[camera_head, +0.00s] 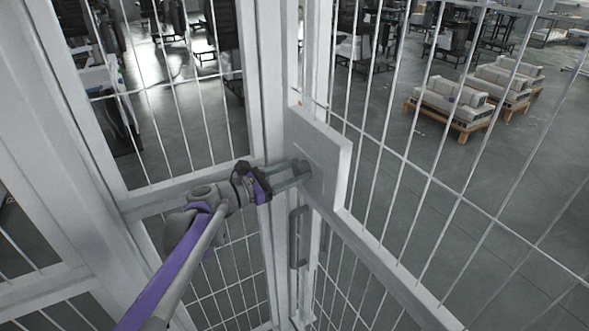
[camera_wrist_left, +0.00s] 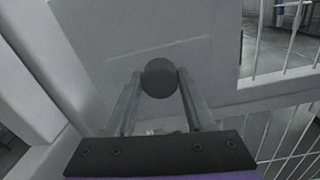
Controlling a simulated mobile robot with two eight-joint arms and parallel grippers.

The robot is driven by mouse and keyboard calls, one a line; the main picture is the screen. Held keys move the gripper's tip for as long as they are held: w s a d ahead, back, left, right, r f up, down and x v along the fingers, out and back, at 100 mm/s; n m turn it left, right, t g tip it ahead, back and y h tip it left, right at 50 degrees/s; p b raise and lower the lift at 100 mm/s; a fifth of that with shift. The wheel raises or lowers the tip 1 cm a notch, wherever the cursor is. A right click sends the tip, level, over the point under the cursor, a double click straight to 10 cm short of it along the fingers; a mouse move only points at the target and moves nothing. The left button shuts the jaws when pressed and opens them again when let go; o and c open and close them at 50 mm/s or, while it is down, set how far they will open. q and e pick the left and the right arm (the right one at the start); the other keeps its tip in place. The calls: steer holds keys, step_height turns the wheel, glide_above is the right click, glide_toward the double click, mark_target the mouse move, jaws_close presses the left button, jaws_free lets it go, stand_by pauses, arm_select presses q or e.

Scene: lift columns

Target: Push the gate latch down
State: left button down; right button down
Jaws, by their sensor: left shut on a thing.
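The gate (camera_head: 400,296) is a white frame with wire mesh, and a pale latch plate (camera_head: 325,150) is fixed on it at the centre of the head view. The latch is a dark round knob (camera_wrist_left: 159,78) in front of that plate in the left wrist view; it also shows at the fingertips in the head view (camera_head: 301,168). My left gripper (camera_head: 298,172) reaches in from the left, with its two fingers on either side of the knob, shut on it. The knob's shaft is hidden. My right gripper is in neither view.
A grey vertical handle (camera_head: 294,238) sits below the plate. White posts (camera_head: 262,90) and mesh panels stand left and right, close to my left arm. Beyond the mesh, sofas on wooden bases (camera_head: 450,108) stand on a grey floor.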

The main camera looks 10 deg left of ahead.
arm_select(q)
steer(key=c, duration=0.7)
jaws_free()
steer(key=shift+f, duration=0.25)
steer(key=o, duration=0.4)
steer(key=shift+w, duration=0.1)
steer(key=shift+o, duration=0.2)
steer(key=v, duration=1.1)
steer(key=shift+r, duration=0.2)
steer(key=shift+d, duration=0.15)
